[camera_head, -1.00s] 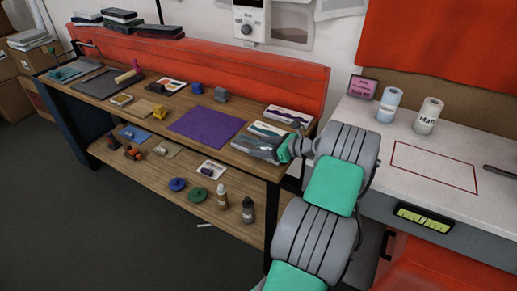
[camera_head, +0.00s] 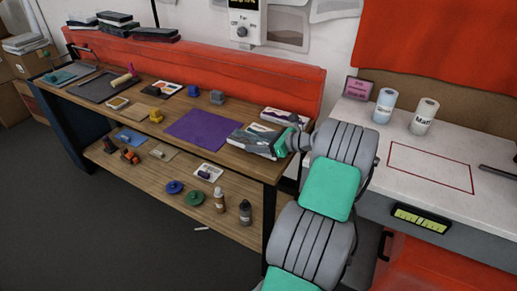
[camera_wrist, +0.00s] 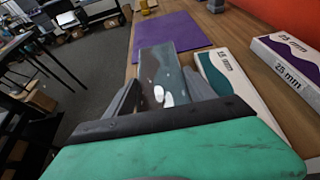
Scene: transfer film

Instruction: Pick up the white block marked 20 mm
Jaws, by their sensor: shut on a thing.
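My gripper (camera_wrist: 163,88) is shut on a block (camera_wrist: 158,62) with a dark grey-teal top and pale marks. The block lies between the two grey fingers, and no readable 20 mm marking shows on it. In the head view my gripper (camera_head: 262,143) is at the right end of the wooden bench, and its fingers partly hide the held block. I cannot tell whether the block is clear of the bench top.
A white block marked 15 mm (camera_wrist: 232,80) lies close to the right of my gripper. A block marked 25 mm (camera_wrist: 290,62) lies farther right. A purple mat (camera_head: 205,128) lies on the bench beyond. The white counter (camera_head: 350,130) is to the right.

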